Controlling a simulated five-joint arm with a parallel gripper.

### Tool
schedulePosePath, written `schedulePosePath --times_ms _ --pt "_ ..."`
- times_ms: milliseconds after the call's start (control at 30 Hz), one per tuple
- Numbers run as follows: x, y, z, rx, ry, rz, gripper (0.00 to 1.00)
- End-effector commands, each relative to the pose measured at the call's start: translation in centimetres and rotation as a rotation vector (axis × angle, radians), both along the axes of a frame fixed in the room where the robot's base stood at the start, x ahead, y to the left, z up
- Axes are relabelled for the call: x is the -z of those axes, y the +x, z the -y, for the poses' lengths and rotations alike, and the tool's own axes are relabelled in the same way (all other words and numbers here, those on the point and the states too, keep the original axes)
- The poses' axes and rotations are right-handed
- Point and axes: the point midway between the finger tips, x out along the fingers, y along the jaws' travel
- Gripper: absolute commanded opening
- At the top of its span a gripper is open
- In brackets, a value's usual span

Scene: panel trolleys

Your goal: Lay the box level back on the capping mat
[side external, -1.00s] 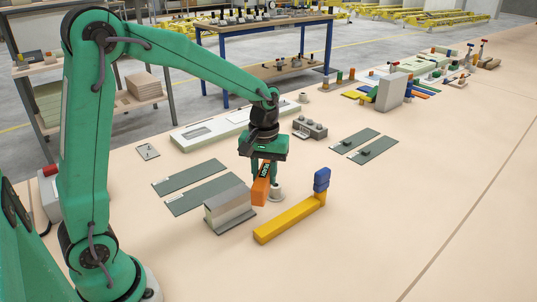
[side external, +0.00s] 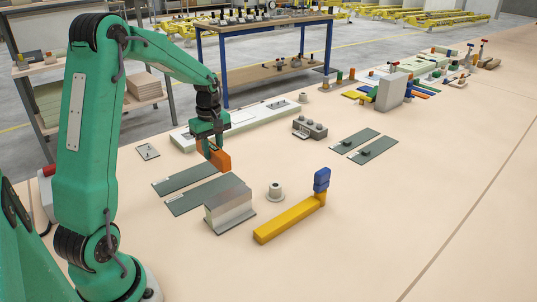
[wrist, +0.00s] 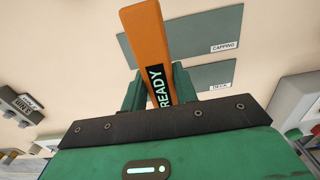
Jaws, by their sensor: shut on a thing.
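My gripper (side external: 211,147) is shut on the orange box (side external: 220,160). In the wrist view the box (wrist: 150,45), marked READY, points away between the jaws (wrist: 158,95). In the side view it slants down to the right at the far end of two grey-green mats, and I cannot tell whether it touches anything. The capping mat (wrist: 205,35) carries the label CAPPING and lies beyond the second mat (wrist: 207,76) in the wrist view. It appears to be the nearer mat (side external: 190,202) in the side view. The bare top of that mat shows; the box hides part of it in the wrist view.
A grey block (side external: 230,206) stands close beside the near mat. A grey spool (side external: 275,192) and a yellow bar (side external: 287,221) with a blue upright block (side external: 321,180) are to the right. A long pale panel (side external: 250,121) lies behind. Open table lies at front right.

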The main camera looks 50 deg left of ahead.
Motion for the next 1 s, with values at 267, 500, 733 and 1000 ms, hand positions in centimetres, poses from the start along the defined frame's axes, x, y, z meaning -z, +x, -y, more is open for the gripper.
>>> schedulePosePath --times_ms 267,500,733,1000 --pt "0.8 0.0 -0.1 -0.003 0.0 -0.001 0.0" --pt "3.9 0.0 0.0 -0.002 -0.002 -0.003 0.0" --pt "6.1 0.0 -0.1 -0.002 0.0 -0.001 0.0" --pt "6.7 0.0 -0.1 -0.002 0.0 0.0 0.0"
